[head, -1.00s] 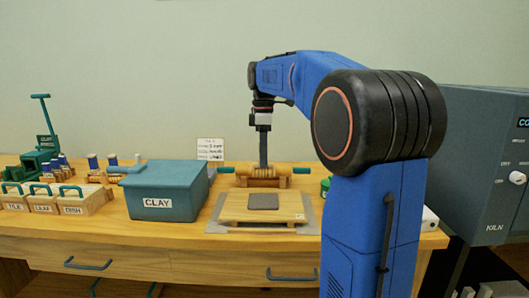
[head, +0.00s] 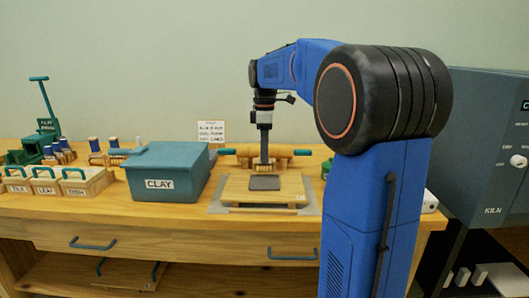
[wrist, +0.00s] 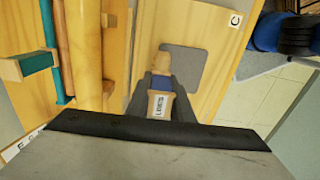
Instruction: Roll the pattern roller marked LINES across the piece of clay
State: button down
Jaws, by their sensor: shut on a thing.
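The pattern roller marked LINES (wrist: 159,104) has a pale wooden body with a blue part at its far end in the wrist view. My gripper (wrist: 158,90) is shut on it. The clay (wrist: 190,68) is a flat grey square on a wooden board (wrist: 222,22). In the head view my gripper (head: 264,166) points straight down close to the far edge of the clay (head: 265,183). The roller is too small to make out there, and I cannot tell whether it touches the clay.
A rolling pin with green handles (head: 303,153) lies just behind the board. A teal CLAY box (head: 168,172) stands left, with stamp blocks (head: 85,181) farther left. A kiln (head: 480,150) stands at the right. A small card (head: 211,132) stands at the back.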

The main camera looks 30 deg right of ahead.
jog(key=shift+f, duration=0.55)
dwell(1.2)
jog(key=shift+w+d, duration=0.15)
jog(key=shift+w, duration=0.1)
jog(key=shift+s, duration=0.2)
dwell(0.4)
jog(key=shift+s+a, duration=0.55)
jog(key=shift+s, duration=0.1)
